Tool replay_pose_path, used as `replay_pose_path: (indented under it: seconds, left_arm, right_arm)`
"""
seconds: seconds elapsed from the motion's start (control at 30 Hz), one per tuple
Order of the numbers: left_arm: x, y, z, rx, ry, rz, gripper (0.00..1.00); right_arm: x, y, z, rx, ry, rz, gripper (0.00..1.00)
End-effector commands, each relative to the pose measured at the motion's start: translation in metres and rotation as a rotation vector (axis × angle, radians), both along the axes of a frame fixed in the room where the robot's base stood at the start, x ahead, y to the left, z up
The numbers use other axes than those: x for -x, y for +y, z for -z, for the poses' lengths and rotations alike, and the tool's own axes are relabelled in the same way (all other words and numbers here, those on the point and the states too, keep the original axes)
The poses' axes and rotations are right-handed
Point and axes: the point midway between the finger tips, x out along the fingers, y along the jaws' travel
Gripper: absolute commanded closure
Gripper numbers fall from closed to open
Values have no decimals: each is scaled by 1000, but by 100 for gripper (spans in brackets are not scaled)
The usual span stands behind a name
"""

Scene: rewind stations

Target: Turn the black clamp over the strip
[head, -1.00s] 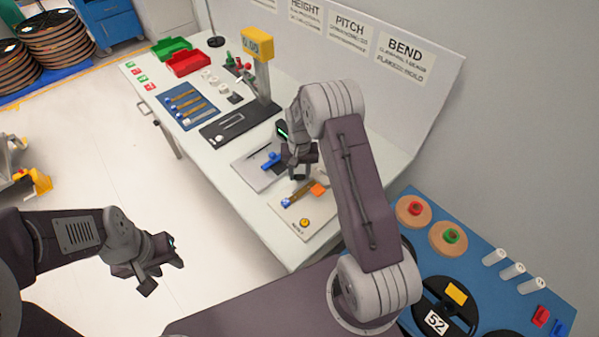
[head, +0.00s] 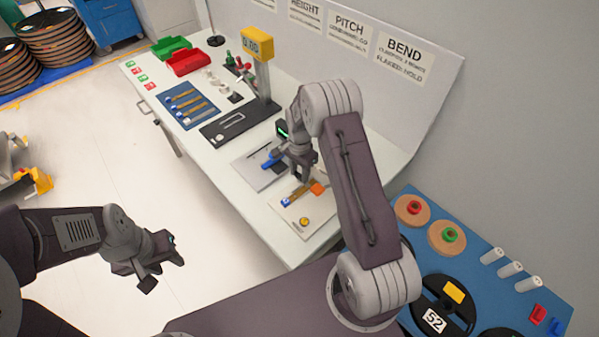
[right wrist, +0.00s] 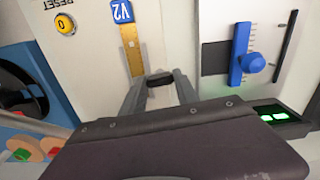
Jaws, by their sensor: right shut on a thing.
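The strip (right wrist: 131,50) is a narrow gold piece with a blue V2 tag, lying on a pale plate (right wrist: 95,60); in the head view the strip (head: 290,198) lies just below my right gripper. My right gripper (head: 301,179) is at the strip's end. In the right wrist view this gripper (right wrist: 160,84) is shut on a small dark piece, which looks like the black clamp (right wrist: 160,79), beside the strip's lower end. Whether the clamp touches or covers the strip I cannot tell. My left gripper (head: 160,272) is open and empty, away from the bench.
A blue slider (right wrist: 250,62) with a knob sits on the neighbouring gauge plate. A blue board with reels (head: 447,238) stands at the right. The bench's front edge is clear.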

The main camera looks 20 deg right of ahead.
Motion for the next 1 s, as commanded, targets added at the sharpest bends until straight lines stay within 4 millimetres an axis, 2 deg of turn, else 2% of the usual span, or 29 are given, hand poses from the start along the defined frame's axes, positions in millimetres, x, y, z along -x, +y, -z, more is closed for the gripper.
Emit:
replay_pose_path:
  seconds: [0.67,0.7,0.77,1.0]
  left_arm:
    - [0,0,-1,0,0,0,64]
    - [0,0,-1,0,0,0,64]
    - [0,0,-1,0,0,0,64]
    - [0,0,-1,0,0,0,64]
  right_arm:
    - [-5,-1,-4,2,-14,56,100]
    - [-5,-1,-4,2,-15,56,58]
    - [-5,-1,-4,2,-14,56,42]
    - [-2,0,-2,1,-7,56,42]
